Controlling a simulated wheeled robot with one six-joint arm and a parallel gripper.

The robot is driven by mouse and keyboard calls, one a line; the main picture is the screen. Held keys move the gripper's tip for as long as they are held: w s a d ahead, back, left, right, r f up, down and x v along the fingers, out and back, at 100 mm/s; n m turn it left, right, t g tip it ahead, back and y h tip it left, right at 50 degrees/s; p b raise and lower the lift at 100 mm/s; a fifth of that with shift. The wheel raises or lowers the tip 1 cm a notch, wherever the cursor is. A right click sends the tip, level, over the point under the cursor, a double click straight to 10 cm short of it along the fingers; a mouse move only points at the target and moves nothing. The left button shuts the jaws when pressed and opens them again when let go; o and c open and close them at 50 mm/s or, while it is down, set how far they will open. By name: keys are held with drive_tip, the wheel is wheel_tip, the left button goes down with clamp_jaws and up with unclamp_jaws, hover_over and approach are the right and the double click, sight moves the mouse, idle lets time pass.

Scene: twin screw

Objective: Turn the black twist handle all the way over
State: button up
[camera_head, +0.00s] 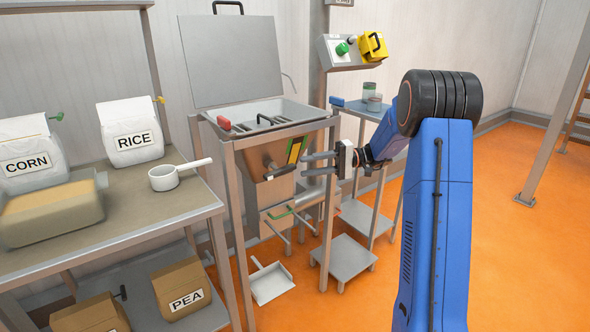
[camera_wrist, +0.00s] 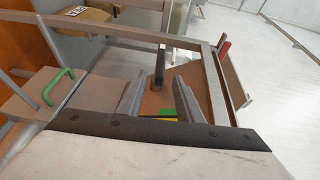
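The black twist handle (camera_head: 281,172) is a short dark bar on the brown sloped front of the hopper machine (camera_head: 262,157). It also shows in the wrist view (camera_wrist: 160,64), just beyond and between my fingertips. Green and yellow strips mark the panel beside it. My gripper (camera_head: 304,164) is open and empty, with its fingers pointing left at the handle. In the wrist view my gripper (camera_wrist: 161,80) has a finger on each side of the handle's line, with a visible gap. I cannot tell how far the tips are from the handle.
A green handle (camera_wrist: 58,87) sits below the hopper. A control box (camera_head: 342,50) with a green button and a yellow block (camera_head: 373,47) stands above. A table (camera_head: 150,218) with bags and a white pot is at left. A small stand (camera_head: 355,110) is close behind my gripper.

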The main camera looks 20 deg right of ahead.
drive_tip(key=d, duration=0.8)
drive_tip(key=shift+s+d+r, duration=0.3)
drive_tip(key=shift+s+d, duration=0.1)
drive_tip(key=s+a+r+g+h, duration=0.15)
drive_tip(key=s+a+h, duration=0.65)
drive_tip(key=s+a, duration=0.9)
drive_tip(key=s+d+f+t+h, duration=0.1)
drive_tip(key=s+f+h, duration=0.1)
drive_tip(key=s, duration=0.6)
drive_tip(key=s+d+f+t+h, duration=0.2)
drive_tip(key=s+h, duration=0.2)
drive_tip(key=s, duration=0.4)
drive_tip(key=s+d+f+t+h, duration=0.1)
drive_tip(key=s+f+t+h, duration=0.1)
drive_tip(key=s, duration=0.7)
drive_tip(key=shift+d+f+n+h, duration=0.25)
drive_tip(key=shift+d+n+h, duration=0.1)
drive_tip(key=shift+h, duration=0.25)
